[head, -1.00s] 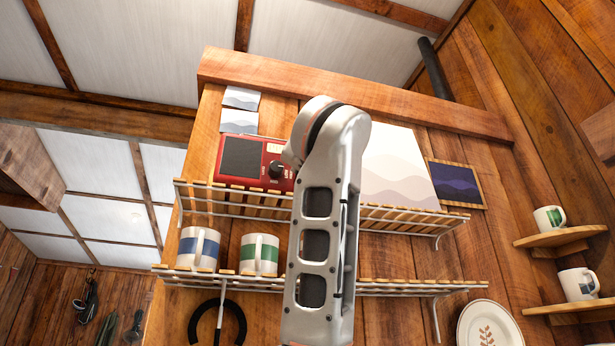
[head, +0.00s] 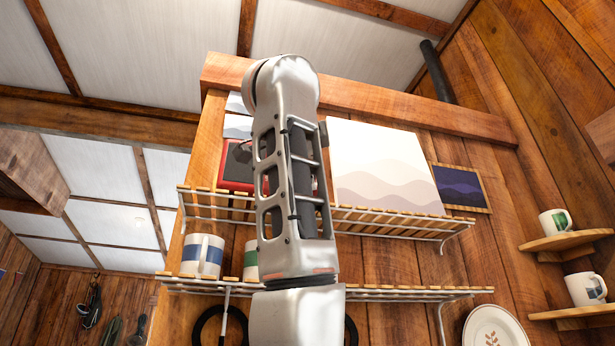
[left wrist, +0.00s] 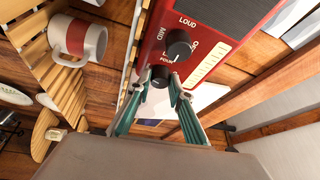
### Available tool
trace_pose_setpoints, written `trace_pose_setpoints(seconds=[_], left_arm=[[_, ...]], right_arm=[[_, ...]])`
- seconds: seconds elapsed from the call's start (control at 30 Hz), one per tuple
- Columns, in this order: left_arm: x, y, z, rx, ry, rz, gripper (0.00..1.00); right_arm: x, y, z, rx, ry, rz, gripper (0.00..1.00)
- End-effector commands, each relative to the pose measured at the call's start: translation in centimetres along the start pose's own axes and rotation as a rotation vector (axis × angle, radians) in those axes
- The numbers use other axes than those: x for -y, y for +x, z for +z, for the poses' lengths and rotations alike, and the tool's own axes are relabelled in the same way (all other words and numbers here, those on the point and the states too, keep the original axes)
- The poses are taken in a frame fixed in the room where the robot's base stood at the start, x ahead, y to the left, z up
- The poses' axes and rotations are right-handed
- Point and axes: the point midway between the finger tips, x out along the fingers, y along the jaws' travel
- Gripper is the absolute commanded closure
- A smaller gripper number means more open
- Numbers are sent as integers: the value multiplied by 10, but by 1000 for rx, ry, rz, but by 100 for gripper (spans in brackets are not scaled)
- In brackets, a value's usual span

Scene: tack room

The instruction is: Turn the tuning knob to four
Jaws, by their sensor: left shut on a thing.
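The red radio (left wrist: 215,30) fills the top of the left wrist view, with a dark volume knob (left wrist: 179,44) among the labels LOUD and MID. The smaller dark tuning knob (left wrist: 160,76) is below it, close to the label FOUR. My left gripper (left wrist: 160,80) is shut on the tuning knob, one teal finger on each side. The knob's pointer is too small to read. In the head view the radio (head: 233,186) stands on the upper shelf, mostly hidden behind my arm, and my gripper's fingers are hidden. My right gripper is not in view.
The slatted upper shelf (head: 390,222) runs under the radio. A blue-banded mug (head: 202,256) and a green-banded mug (head: 250,261) stand on the lower shelf (head: 420,291). A pale picture (head: 385,170) leans right of my arm. A red-banded mug (left wrist: 80,37) shows in the left wrist view.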

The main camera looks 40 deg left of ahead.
Motion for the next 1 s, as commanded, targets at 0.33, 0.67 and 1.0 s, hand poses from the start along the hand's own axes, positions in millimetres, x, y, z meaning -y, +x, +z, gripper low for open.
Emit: trace_pose_setpoints(seconds=[0.33, 0.67, 1.0], left_arm=[[6, -1, 0, -17, 302, 127, 100], [8, 0, -1, -33, 590, 250, 100], [9, 1, -2, -48, 857, 365, 100]], right_arm=[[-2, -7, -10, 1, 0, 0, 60], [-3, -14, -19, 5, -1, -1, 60], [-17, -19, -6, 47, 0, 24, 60]])
